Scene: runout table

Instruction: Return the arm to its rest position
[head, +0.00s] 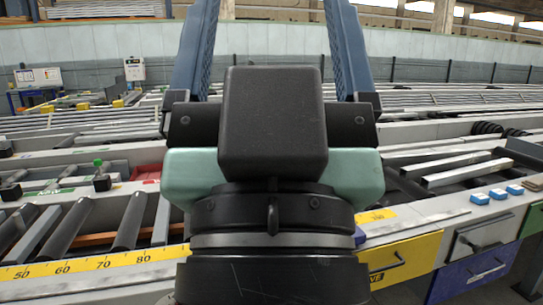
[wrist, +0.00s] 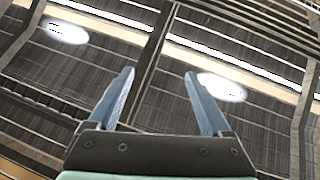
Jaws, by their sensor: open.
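My gripper (head: 268,45) stands upright in the middle of the head view, close to the camera. Its two blue fingers are spread wide apart, with nothing between them. The fingertips run out of the top of the head view. In the wrist view my gripper (wrist: 159,75) is open and empty, and it points up at the roof. My wrist hides the middle of the runout table (head: 460,208) behind it.
A yellow scale (head: 95,265) runs along the table's front edge at the left, beside dark rollers (head: 130,220). The wrist view shows roof beams and bright lamps (wrist: 222,87).

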